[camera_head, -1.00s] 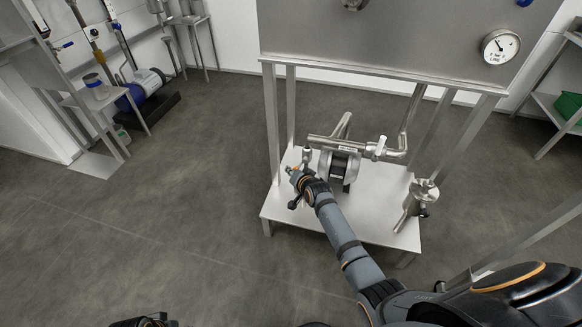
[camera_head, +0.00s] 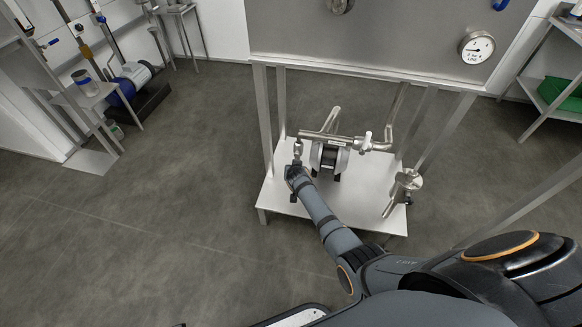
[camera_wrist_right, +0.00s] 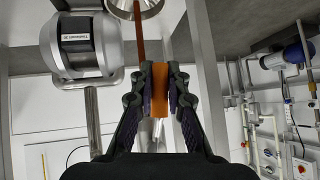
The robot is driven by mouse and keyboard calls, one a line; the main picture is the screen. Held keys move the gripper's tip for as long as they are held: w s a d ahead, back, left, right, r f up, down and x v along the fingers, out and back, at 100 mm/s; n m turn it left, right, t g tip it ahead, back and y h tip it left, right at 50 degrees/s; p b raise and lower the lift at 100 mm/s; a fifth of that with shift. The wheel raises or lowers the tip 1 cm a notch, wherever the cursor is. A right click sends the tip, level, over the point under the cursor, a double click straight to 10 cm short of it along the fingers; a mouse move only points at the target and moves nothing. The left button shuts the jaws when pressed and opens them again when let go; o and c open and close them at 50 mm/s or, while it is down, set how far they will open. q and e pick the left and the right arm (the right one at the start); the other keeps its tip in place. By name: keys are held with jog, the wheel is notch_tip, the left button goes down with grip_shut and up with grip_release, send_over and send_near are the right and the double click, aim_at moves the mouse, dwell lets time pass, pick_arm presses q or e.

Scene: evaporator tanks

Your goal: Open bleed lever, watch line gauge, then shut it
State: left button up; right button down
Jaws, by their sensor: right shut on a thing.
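My right gripper (camera_head: 296,172) is at the left end of the steel pipework, beside the pump (camera_head: 328,157) on the low stand. In the right wrist view the two fingers of my right gripper (camera_wrist_right: 160,100) are shut on an orange lever handle (camera_wrist_right: 160,106). The lever is mostly hidden by my gripper in the head view. The round line gauge (camera_head: 477,47) is on the grey tank front at upper right, with its dial and dark needle facing me. The exact reading is too small to tell. My left gripper is not in view.
The tank (camera_head: 400,40) stands on steel legs over the white stand base (camera_head: 350,205). A pipe valve with a pale handle (camera_head: 366,140) and a steel fitting (camera_head: 407,182) are right of the pump. A blue pump (camera_head: 127,82) stands far left.

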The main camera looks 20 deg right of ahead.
jog(key=shift+s+d, duration=0.1)
dwell(0.3)
jog(key=c, duration=1.3)
grip_release()
jog(key=v, duration=1.2)
